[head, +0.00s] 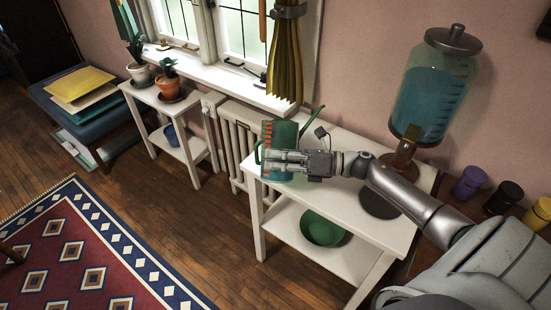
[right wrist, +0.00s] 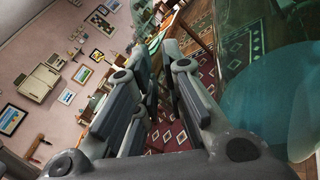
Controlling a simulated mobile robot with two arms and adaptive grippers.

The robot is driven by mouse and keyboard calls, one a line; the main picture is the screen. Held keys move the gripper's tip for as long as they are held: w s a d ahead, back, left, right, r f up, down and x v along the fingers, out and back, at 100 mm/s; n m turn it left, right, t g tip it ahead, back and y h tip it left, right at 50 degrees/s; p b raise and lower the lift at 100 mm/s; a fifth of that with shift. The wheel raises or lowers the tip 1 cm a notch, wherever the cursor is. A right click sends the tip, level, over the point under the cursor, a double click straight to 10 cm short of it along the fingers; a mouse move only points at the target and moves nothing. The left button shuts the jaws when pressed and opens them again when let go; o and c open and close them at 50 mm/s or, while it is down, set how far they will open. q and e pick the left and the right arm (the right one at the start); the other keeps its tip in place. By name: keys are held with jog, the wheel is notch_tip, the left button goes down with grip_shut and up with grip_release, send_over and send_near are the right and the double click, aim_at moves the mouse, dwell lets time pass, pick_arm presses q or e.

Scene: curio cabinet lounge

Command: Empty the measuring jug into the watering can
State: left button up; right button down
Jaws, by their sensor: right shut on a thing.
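My right gripper (head: 271,161) reaches in from the right above the white table and is shut on the measuring jug (head: 281,132), which has red-orange marks and looks roughly upright. The jug's lower part is partly covered by my fingers. The green watering can shows around the jug, its spout (head: 312,119) rising to the right; the two overlap, so I cannot tell how far apart they are. In the right wrist view my fingers (right wrist: 163,62) stretch ahead, with a see-through teal shape at the right that I cannot name surely. My left gripper is out of view.
The white table (head: 345,180) has a lower shelf with a green bowl (head: 323,228). A glass dispenser of blue liquid (head: 430,92) stands at its right, near my arm. A radiator (head: 236,140) and window sill (head: 220,74) lie behind.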

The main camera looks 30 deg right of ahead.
aim_at(277, 133)
jog(key=shift+w+d+r+m+p, duration=0.3)
jog(key=shift+r+m+p, duration=0.35)
jog(key=shift+r+p, duration=0.6)
jog(key=shift+w+d+r+m+p, duration=0.3)
jog(key=shift+r+m+p, duration=0.4)
jog(key=shift+r+p, duration=0.6)
jog(key=shift+w+d+r+m+p, duration=0.2)
jog(key=shift+w+r+m+p, duration=0.2)
jog(key=shift+r+m+p, duration=0.8)
jog(key=shift+w+d+r+p, duration=0.3)
jog(key=shift+w+r+p, duration=0.15)
jog(key=shift+p, duration=0.25)
jog(key=shift+r, duration=0.25)
jog(key=shift+w+d+r+m+p, duration=0.15)
jog(key=shift+w+r+m+p, duration=0.05)
jog(key=shift+r+m+p, duration=0.15)
jog(key=shift+w+d+r, duration=0.1)
jog(key=shift+r, duration=0.05)
